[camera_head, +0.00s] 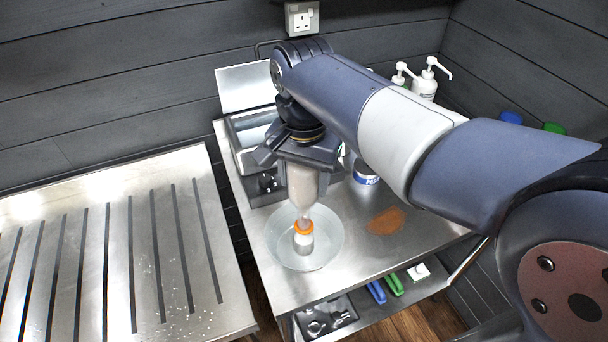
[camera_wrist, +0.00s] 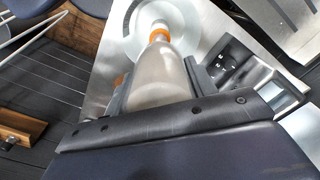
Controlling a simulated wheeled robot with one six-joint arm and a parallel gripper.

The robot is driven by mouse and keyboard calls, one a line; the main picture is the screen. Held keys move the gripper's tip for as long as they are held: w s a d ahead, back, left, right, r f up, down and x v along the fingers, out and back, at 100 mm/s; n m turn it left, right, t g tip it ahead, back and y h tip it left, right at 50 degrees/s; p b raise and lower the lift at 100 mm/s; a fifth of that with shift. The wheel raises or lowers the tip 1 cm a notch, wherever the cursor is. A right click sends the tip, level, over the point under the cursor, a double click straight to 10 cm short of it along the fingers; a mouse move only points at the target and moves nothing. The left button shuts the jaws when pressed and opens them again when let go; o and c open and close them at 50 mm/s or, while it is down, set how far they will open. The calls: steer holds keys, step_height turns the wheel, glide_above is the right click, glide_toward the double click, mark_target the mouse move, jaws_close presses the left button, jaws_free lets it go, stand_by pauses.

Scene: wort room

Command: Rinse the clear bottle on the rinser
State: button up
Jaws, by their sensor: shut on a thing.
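The clear bottle (camera_head: 303,188) is upside down, its body between the jaws of my gripper (camera_head: 297,160) and its neck pointing down. The gripper is shut on it; in the wrist view the bottle (camera_wrist: 160,82) runs away from the jaws (camera_wrist: 155,88). The rinser is a pale round bowl (camera_head: 328,246) with a white middle piece (camera_head: 304,243) on the steel table. An orange ring (camera_head: 303,227) shows where the neck meets this middle piece. The mouth is hidden, so I cannot tell how far it sits on the rinser.
A boxy steel machine (camera_head: 248,135) stands behind the gripper. A brown patch (camera_head: 386,221) and a partly hidden blue-and-white tub (camera_head: 365,173) are right of the bowl. White pump bottles (camera_head: 425,85) stand at the back. A slotted steel drainer (camera_head: 120,240) is at left.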

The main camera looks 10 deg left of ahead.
steer(key=shift+r, duration=0.1)
steer(key=shift+r+p, duration=0.95)
steer(key=shift+p, duration=0.1)
